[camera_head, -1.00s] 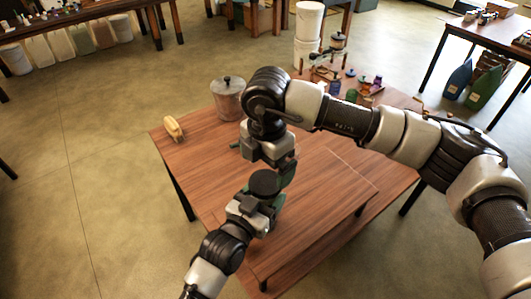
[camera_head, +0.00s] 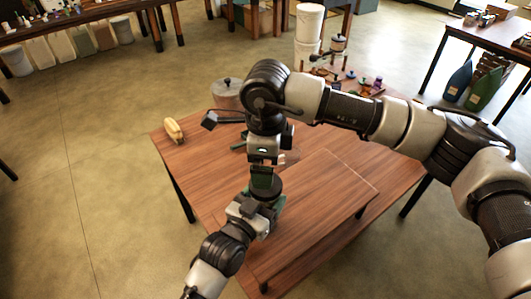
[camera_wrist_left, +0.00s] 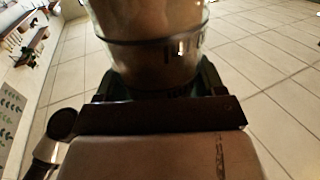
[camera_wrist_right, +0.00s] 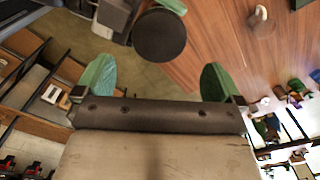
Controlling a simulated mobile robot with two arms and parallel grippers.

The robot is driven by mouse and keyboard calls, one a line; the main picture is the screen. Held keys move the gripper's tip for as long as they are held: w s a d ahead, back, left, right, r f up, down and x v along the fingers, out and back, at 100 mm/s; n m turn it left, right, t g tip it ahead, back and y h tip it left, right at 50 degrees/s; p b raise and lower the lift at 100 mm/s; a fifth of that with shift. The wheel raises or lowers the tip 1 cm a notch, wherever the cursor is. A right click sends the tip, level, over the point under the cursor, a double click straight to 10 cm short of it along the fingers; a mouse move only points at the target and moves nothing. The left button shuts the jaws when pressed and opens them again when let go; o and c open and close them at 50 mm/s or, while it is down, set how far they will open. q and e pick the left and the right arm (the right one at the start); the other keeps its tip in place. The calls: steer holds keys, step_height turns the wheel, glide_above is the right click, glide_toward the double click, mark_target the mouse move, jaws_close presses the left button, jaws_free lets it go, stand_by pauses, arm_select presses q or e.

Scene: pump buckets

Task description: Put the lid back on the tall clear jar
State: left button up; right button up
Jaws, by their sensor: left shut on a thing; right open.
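My left gripper (camera_head: 266,204) is over the front table; in its wrist view it is shut on a clear, brownish, jar-like thing (camera_wrist_left: 155,55) with a dark band. The top of that thing is cut off there. A dark round disc (camera_wrist_right: 160,36) shows beside the left gripper in the right wrist view; I cannot tell whether it is the lid. My right gripper (camera_wrist_right: 158,80) is open and empty, close above the left one. A greyish container (camera_head: 229,94) with a dark-knobbed lid stands at the table's back left, partly hidden by my right arm.
The wooden table (camera_head: 205,170) is mostly bare in front, with a raised board (camera_head: 325,190). A yellow item (camera_head: 173,130) lies at its left edge. Small coloured items (camera_head: 365,85) stand at the back right. White buckets (camera_head: 309,25) stand behind.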

steer(key=n, duration=0.6)
steer(key=shift+r+n, duration=0.2)
steer(key=shift+n, duration=0.2)
steer(key=n, duration=0.4)
steer(key=shift+r, duration=0.1)
steer(key=n, duration=0.6)
steer(key=shift+r, duration=0.2)
steer(key=n, duration=0.5)
steer(key=shift+r+n, duration=0.15)
steer(key=shift+n, duration=0.15)
step_height(320, 180, down, 8)
steer(key=shift+f, duration=0.1)
